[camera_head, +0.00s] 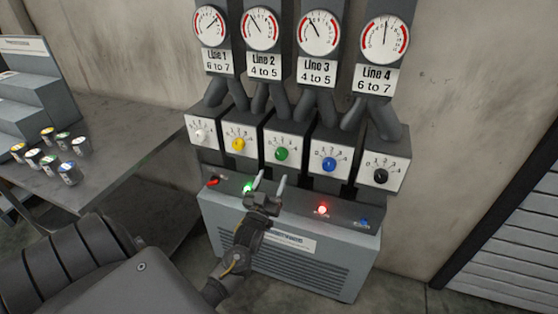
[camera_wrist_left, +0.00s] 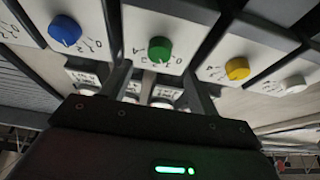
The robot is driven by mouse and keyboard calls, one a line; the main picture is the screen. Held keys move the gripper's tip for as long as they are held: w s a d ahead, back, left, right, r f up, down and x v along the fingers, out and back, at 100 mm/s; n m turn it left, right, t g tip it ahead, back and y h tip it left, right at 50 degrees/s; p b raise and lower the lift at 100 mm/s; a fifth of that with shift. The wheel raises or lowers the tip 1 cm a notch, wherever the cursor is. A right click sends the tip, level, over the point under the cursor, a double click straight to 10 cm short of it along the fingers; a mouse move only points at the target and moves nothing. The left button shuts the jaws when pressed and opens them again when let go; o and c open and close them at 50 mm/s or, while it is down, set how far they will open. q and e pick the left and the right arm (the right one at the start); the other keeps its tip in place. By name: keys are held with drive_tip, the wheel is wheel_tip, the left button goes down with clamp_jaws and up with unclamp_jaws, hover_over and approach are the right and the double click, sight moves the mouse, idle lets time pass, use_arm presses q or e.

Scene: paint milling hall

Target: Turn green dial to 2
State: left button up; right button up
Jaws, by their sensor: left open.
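The green dial (camera_head: 282,154) is on a white-faced box in the middle of a row of dial boxes. It also shows in the left wrist view (camera_wrist_left: 160,49), where the picture is upside down. The number that it points to is too small to tell. My left gripper (camera_head: 271,179) is open and empty, its two fingers pointing up toward the green dial from just below and in front. In the wrist view the fingers stand to either side below the dial, apart from it. My right gripper is not in view.
Beside the green dial are the yellow dial (camera_head: 238,144) and blue dial (camera_head: 329,164); white (camera_head: 201,134) and black (camera_head: 380,176) dials are at the ends. Gauges hang above. A grey cabinet (camera_head: 300,262) with lit lamps is below. A table (camera_head: 128,160) with small cans is left.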

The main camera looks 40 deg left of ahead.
sight(280, 158)
use_arm(q)
drive_tip(key=p+x, duration=0.1)
drive_tip(key=x, duration=0.6)
drive_tip(key=shift+w+a, duration=0.1)
drive_tip(key=shift+w, duration=0.15)
drive_tip(key=c, duration=1)
